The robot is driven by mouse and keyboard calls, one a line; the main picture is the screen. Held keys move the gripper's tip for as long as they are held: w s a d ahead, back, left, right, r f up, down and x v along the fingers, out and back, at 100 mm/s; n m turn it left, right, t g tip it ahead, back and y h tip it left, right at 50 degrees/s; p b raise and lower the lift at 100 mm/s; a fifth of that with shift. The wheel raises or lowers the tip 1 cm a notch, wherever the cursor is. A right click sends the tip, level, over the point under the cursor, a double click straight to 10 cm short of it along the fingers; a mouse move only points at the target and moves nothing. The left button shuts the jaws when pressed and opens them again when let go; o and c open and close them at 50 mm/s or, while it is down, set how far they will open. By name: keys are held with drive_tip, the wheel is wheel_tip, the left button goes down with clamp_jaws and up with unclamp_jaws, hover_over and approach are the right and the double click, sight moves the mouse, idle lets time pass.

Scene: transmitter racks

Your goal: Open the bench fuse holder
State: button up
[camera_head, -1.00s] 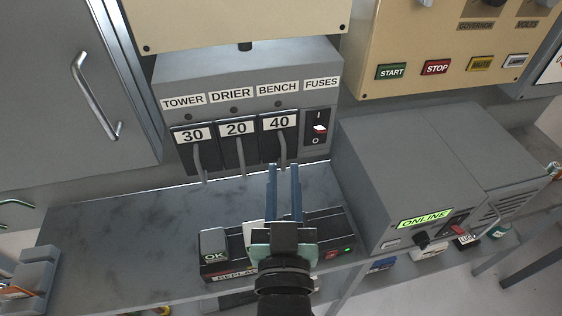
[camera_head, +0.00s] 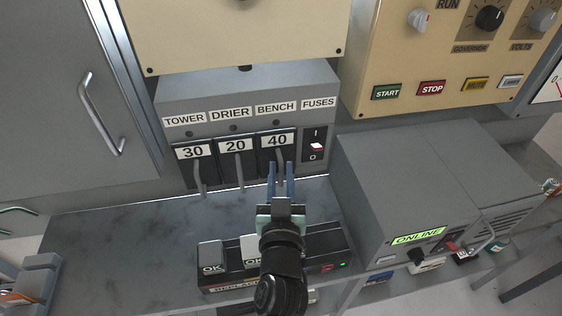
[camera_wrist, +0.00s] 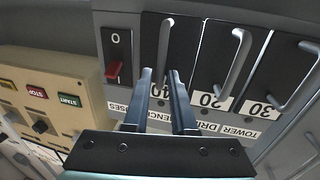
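The bench fuse holder (camera_head: 277,141) is a black block marked 40 under the BENCH label, the rightmost of three on the grey fuse box. Its grey handle also shows in the wrist view (camera_wrist: 164,42), where the picture is upside down. The holder looks shut, level with its neighbours. My gripper (camera_head: 281,166) is in front of the lower part of this holder, fingers pointing at it. In the wrist view my fingertips (camera_wrist: 160,71) are apart, with the handle lined up between them. I cannot tell whether they touch it. The fingers partly hide the 40 label there.
The drier holder (camera_head: 236,147) and tower holder (camera_head: 194,152) stand to the left. The fuses switch (camera_head: 316,147) is close on the right. A black unit (camera_head: 225,283) with OK tiles lies below my gripper, and a grey ONLINE box (camera_head: 400,170) stands right. The bench top is clear at left.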

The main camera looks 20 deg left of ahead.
drive_tip(key=shift+x, duration=0.75)
drive_tip(key=shift+c, duration=0.2)
clamp_jaws()
idle(0.8)
